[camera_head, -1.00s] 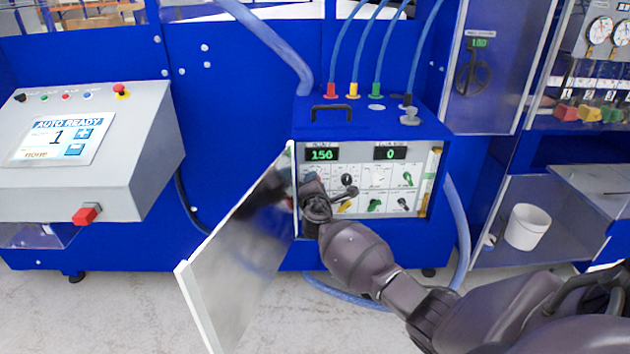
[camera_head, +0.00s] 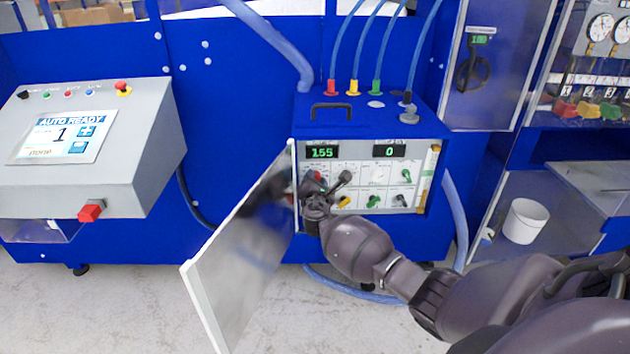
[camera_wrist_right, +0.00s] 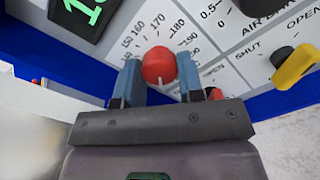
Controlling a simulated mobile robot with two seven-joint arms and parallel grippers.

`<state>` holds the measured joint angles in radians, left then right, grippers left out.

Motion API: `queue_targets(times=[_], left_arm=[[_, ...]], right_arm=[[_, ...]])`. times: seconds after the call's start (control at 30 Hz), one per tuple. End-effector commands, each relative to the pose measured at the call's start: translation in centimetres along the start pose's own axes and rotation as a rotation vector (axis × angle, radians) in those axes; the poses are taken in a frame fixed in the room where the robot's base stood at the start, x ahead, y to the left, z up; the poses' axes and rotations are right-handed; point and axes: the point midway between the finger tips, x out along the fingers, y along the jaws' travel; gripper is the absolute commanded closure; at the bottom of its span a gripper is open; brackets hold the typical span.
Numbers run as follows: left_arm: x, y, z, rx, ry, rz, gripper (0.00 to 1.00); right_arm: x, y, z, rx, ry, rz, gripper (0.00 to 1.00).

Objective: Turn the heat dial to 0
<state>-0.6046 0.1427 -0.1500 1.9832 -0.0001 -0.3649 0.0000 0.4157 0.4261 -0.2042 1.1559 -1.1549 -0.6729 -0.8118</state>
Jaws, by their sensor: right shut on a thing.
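The red heat dial (camera_wrist_right: 158,65) sits on the white panel (camera_head: 347,173) of the blue control unit, between my right gripper's (camera_wrist_right: 160,72) blue fingers. That gripper is shut on it. A scale printed around the dial shows numbers from about 150 to 190. The green display (camera_head: 322,153) above reads about 155. A second display (camera_head: 390,151) reads 0. My left gripper is not in view.
The unit's door (camera_head: 240,255) stands open to the left of my right gripper. A yellow knob (camera_wrist_right: 295,67) and green knobs (camera_head: 374,201) are close by on the panel. A grey console (camera_head: 100,150) stands at left, a white bucket (camera_head: 525,221) at right.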

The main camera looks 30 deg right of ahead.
Motion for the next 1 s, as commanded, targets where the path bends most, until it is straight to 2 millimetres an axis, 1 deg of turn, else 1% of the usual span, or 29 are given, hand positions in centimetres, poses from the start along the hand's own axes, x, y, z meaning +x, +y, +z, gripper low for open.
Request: queue_targets(times=[0.23, 0.27, 0.4, 0.43, 0.77, 0.87, 1.0], left_arm=[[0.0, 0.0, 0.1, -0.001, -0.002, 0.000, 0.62], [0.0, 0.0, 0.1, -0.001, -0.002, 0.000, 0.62], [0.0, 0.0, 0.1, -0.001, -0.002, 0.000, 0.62], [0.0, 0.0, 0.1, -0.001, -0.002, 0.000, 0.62], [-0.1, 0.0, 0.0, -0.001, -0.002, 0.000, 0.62], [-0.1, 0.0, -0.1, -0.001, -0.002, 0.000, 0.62], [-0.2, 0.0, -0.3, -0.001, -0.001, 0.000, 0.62]], right_arm=[[0.0, -0.1, -0.1, -0.004, 0.001, -0.001, 0.88], [0.0, -0.1, -0.1, -0.003, 0.001, -0.001, 0.62], [0.0, -0.1, -0.1, -0.002, 0.001, -0.001, 0.40], [0.0, -0.1, -0.1, -0.002, 0.001, -0.001, 0.39], [-0.3, -0.1, 0.0, -0.001, 0.001, 0.000, 0.39], [-1.1, -0.1, -0.1, -0.001, 0.002, 0.000, 0.39], [-2.9, -0.1, 0.0, 0.000, 0.002, 0.000, 0.39]])
